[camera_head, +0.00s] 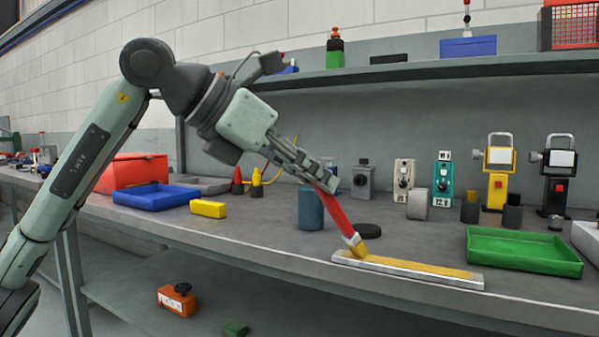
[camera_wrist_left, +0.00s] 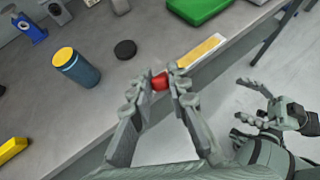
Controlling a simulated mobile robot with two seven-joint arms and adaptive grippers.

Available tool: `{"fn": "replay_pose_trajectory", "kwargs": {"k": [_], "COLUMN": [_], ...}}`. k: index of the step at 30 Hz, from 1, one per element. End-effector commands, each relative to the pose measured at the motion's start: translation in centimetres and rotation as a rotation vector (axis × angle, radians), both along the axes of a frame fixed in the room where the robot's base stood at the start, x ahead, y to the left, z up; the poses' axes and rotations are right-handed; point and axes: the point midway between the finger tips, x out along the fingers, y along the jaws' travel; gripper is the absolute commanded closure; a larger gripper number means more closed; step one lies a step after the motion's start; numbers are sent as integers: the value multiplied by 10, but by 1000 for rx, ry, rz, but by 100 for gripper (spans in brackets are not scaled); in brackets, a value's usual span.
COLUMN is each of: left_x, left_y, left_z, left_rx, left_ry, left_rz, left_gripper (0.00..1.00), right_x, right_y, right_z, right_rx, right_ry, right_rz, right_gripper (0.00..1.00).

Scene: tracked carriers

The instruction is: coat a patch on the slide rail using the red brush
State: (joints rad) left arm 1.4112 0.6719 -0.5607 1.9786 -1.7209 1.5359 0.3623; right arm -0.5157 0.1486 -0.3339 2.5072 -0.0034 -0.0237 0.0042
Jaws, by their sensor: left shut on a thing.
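My left gripper (camera_head: 323,182) is shut on the red brush (camera_head: 333,208), which slants down to the right. The brush's tip is at the left end of the slide rail (camera_head: 475,286), and I cannot tell whether it presses on it. The rail is a flat silver bar near the bench's front edge, with a yellow strip along its top. In the left wrist view the fingers (camera_wrist_left: 162,82) close around the red handle, and the bristles are hidden; the rail (camera_wrist_left: 217,45) lies just beyond. My right gripper (camera_wrist_left: 250,102) shows there with its fingers spread, empty, off the bench.
A blue cylinder (camera_head: 311,210) and a black disc (camera_head: 367,231) stand close behind the brush. A green tray (camera_head: 525,263) lies right of the rail. A yellow block (camera_head: 208,209) and blue tray (camera_head: 155,205) are left. The bench front left of the rail is clear.

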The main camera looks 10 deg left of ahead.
Motion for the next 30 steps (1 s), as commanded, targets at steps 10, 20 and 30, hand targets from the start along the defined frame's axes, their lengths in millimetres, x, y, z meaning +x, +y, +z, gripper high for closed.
{"fn": "replay_pose_trajectory", "kwargs": {"k": [10, 20, 30], "left_x": [-2, -2, -2], "left_y": [-7, -6, -6], "left_z": [-3, 16, 51], "left_rx": [3, 3, 2], "left_ry": [6, 4, 2], "left_rz": [-1, -1, -1], "left_gripper": [100, 100, 100], "right_x": [0, 0, 0], "right_y": [0, 0, 0], "right_z": [0, 15, 43], "right_rx": [0, 0, 0], "right_ry": [0, 0, 0], "right_rz": [0, 0, 0], "right_gripper": [28, 28, 28]}}
